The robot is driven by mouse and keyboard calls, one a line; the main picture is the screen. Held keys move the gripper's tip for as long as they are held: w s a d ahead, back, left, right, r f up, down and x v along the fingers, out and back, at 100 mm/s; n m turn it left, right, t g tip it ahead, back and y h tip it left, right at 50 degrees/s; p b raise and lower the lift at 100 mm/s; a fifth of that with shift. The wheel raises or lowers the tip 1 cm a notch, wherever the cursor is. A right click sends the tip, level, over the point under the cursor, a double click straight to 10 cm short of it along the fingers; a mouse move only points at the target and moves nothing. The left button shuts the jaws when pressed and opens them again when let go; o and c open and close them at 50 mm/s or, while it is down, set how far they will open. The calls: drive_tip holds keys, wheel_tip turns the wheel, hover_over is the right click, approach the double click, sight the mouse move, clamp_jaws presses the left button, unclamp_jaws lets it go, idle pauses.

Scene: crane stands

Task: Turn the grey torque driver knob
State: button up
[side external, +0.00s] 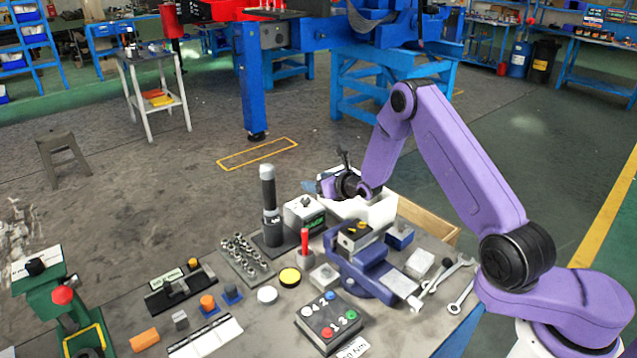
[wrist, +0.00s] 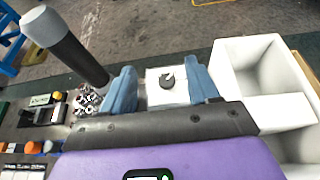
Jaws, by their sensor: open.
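A white box (wrist: 153,95) with a dark grey knob (wrist: 167,80) on top shows between my fingers in the wrist view. In the side view this box (side external: 297,221) stands near the table's back edge, its knob (side external: 305,201) on top and a green label on its front. A tall dark cylinder with grey bands (side external: 269,200) stands upright to its left; I cannot tell which of the two is the torque driver. My gripper (wrist: 164,88) is open and empty, its blue fingers apart. In the side view my gripper (side external: 318,187) is above and right of the box, seemingly not touching it.
A white divided bin (wrist: 238,72) lies close on the right. A rack of metal bits (side external: 245,259), a red-handled tool (side external: 304,243), a blue vise (side external: 360,272) and a button box (side external: 330,318) crowd the table. Wrenches (side external: 460,295) lie at the right.

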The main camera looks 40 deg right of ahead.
wheel_tip(320, 180, up, 14)
hover_over(305, 200)
drive_tip(key=s, duration=0.6)
drive_tip(key=w+a+r+n+g+y, duration=0.2)
drive_tip(key=a+n+y, duration=0.4)
drive_tip(key=n, duration=0.8)
drive_tip(key=s+d+f+n+g+h, duration=0.15)
drive_tip(key=d+n+g, duration=0.25)
drive_tip(key=n, duration=0.9)
drive_tip(key=s+d+f+n+g+h, duration=0.1)
drive_tip(key=d+n+g+h, duration=0.3)
drive_tip(key=n, duration=0.9)
drive_tip(key=shift+t+y, duration=0.3)
drive_tip(key=shift+y, duration=0.35)
drive_tip(key=x, duration=0.7)
drive_tip(key=s+d+x, duration=0.1)
drive_tip(key=x, duration=0.6)
drive_tip(key=s+d+f+x, duration=0.1)
drive_tip(key=x, duration=0.7)
